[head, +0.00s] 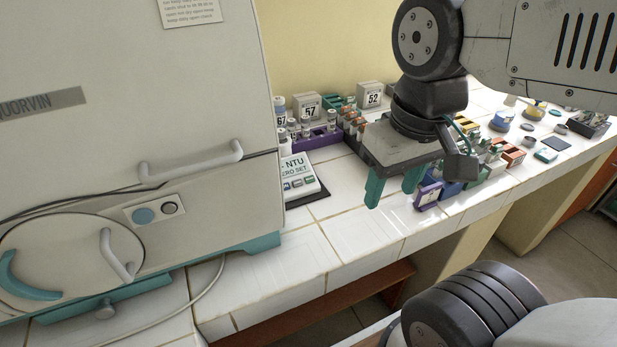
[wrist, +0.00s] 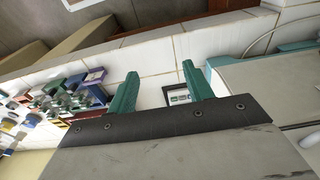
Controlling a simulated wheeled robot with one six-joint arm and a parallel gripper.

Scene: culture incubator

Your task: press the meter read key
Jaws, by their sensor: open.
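The meter (head: 303,167) is a white box on a dark mat, beside the incubator. The key labels are too small to read, so I cannot tell which is the read key. My gripper (head: 393,187) is open and empty, its two green fingers pointing down above the bench, right of the meter. In the wrist view, part of the meter (wrist: 177,97) shows between the fingers of my gripper (wrist: 160,72), close to the right one.
The large incubator (head: 120,130) stands left of the meter. A purple rack (head: 318,145) with vials and number blocks (head: 307,107) are behind it. Coloured boxes and racks crowd the bench to the right. The tiled bench (head: 330,235) in front is clear.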

